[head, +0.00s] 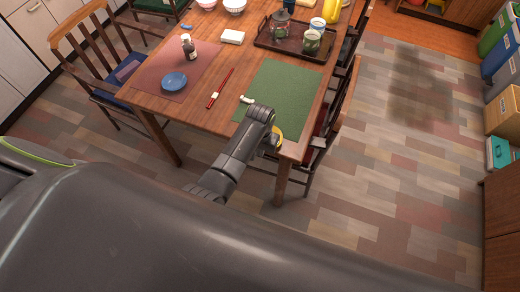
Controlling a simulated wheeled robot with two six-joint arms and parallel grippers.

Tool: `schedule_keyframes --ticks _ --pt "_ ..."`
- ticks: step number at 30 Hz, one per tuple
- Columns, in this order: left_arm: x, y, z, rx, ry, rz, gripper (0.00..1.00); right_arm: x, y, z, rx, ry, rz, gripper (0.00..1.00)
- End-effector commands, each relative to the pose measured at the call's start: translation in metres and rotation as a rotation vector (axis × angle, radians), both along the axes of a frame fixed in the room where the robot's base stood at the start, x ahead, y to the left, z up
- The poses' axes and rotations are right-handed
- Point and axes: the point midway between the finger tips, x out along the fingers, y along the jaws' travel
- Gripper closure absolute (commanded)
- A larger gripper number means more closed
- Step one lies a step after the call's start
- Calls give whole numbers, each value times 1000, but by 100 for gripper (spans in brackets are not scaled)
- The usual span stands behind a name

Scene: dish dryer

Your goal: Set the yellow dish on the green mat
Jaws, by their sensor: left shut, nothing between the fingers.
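The green mat (290,88) lies flat at the near right end of the wooden table. The yellow dish (279,136) shows as a small yellow curve beside my left wrist, near the mat's near edge and the table's corner. Most of it is hidden behind my arm, so I cannot tell whether it rests on the mat or on bare wood. My left gripper (270,147) is at the dish, low over the table edge. Its fingers are largely hidden; it is shut with nothing held. My right gripper is out of view.
Red chopsticks (221,88) lie between the mats. Chairs (335,115) flank the table.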

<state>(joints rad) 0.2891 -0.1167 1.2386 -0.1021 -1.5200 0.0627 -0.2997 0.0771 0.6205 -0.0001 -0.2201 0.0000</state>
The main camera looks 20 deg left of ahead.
Motion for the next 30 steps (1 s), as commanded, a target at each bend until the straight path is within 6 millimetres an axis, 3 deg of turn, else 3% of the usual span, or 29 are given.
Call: schedule_keyframes --ticks 4,15,30 --pt "11 0 -1 1 -2 -1 100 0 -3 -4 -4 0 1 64" --pt "63 -3 -2 1 -2 -1 100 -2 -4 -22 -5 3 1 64" --pt "67 -3 1 0 0 0 100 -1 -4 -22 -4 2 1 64"
